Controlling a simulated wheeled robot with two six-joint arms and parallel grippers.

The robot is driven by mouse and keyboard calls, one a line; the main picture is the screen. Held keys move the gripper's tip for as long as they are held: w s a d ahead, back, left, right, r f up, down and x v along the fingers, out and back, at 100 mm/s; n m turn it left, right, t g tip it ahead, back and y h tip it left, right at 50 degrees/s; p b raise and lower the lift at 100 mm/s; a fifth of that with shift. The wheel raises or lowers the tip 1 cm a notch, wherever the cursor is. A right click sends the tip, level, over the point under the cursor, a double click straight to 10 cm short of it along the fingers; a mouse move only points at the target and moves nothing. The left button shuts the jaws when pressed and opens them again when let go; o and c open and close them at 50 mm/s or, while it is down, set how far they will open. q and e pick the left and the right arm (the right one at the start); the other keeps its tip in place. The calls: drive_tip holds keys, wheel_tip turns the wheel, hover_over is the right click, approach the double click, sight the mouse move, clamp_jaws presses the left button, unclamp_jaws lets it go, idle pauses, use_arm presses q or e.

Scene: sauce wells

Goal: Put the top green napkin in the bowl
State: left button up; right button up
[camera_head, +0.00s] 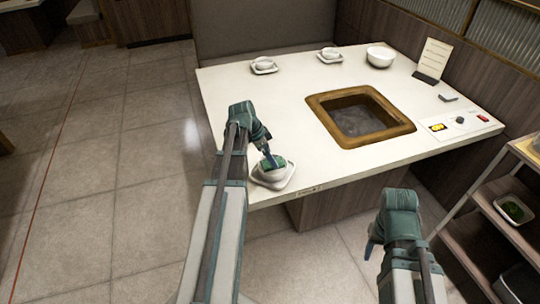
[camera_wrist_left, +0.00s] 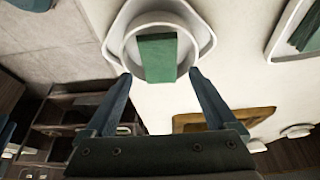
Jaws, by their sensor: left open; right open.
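A green napkin (camera_wrist_left: 158,58) lies in the white bowl (camera_wrist_left: 131,45), with one end at the rim, in the left wrist view. The bowl stands on a white saucer (camera_wrist_left: 196,15). In the head view the napkin (camera_head: 277,161) and bowl (camera_head: 270,175) are at the table's near left corner. My left gripper (camera_head: 268,157) is right over them. Its open fingers (camera_wrist_left: 160,74) are on either side of the napkin's near end, with nothing visibly held. My right gripper (camera_head: 371,247) is open and empty in front of the table. A white tray (camera_wrist_left: 279,42) with green cloth (camera_wrist_left: 306,32) is at upper right.
The table (camera_head: 225,90) has a wood-framed square well (camera_head: 320,100) in its middle. Two small dishes (camera_head: 264,65) (camera_head: 330,54) and a white bowl (camera_head: 380,57) stand at the back. A control panel (camera_head: 455,124) is at right. Shelves (camera_head: 480,240) stand near my right arm.

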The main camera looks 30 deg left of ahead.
use_arm(q)
drive_tip(key=p+v, duration=1)
drive_tip(key=v, duration=0.1)
drive_tip(key=shift+r, duration=0.3)
drive_tip(key=shift+s, duration=0.1)
drive_tip(key=s+d+n+g+y, duration=0.1)
drive_tip(key=s+d, duration=0.3)
drive_tip(key=d, duration=0.7)
drive_tip(key=s+d+f+n+g+y, duration=0.1)
drive_tip(key=s+d, duration=0.3)
drive_tip(key=d, duration=0.7)
drive_tip(key=s+d+n+g+y, duration=0.1)
drive_tip(key=s+d, duration=0.4)
drive_tip(key=d, duration=0.7)
drive_tip(key=shift+f+n+g+y, duration=0.3)
drive_tip(key=shift+n+y, duration=0.4)
